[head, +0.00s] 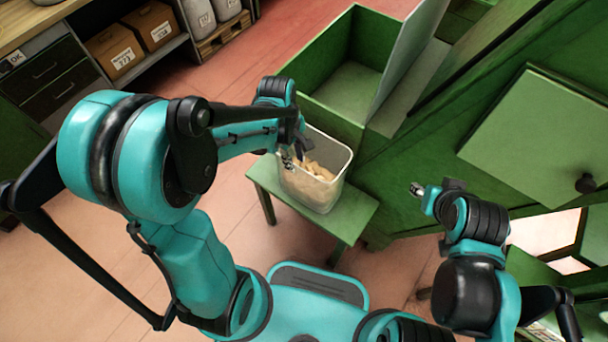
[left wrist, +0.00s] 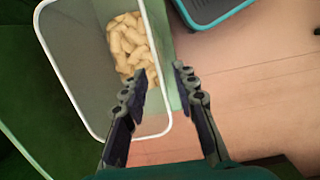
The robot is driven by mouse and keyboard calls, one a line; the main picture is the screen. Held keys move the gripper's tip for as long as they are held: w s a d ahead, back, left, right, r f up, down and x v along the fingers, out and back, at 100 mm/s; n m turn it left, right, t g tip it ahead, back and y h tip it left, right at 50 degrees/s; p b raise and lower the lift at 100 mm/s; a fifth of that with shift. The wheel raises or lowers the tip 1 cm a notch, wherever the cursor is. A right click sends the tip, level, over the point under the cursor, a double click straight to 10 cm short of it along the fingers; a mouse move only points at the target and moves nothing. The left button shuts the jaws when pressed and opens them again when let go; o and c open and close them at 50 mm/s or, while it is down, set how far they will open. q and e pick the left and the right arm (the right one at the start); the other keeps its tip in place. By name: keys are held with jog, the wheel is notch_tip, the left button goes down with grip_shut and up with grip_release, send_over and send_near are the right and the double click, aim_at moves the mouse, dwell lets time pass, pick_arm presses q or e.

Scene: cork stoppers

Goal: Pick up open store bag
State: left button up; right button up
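An open, see-through bin (head: 334,178) with a pale rim stands on a small green stool (head: 352,213). Light tan corks (head: 311,175) lie in it; they also show in the left wrist view (left wrist: 133,45). I see no soft bag for certain; this bin is the open holder here. My left gripper (head: 294,155) is at the bin's left rim. In the left wrist view its fingers (left wrist: 161,76) are apart, one over the bin and one outside its wall; contact is unclear. My right gripper (head: 417,189) is right of the stool, apart from the bin, its fingers too small to read.
A green open chest (head: 345,85) with a raised lid stands just behind the bin. A green cabinet (head: 480,140) with a dark knob fills the right. Cardboard boxes (head: 117,50) sit on a shelf at the upper left. The reddish floor left of the stool is clear.

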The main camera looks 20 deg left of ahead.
pick_arm(q)
notch_tip(320, 180, down, 8)
jog(key=d+b, duration=0.1)
jog(key=b, duration=0.3)
jog(key=shift+s+d, duration=0.15)
jog(key=shift+d, duration=0.15)
grip_shut()
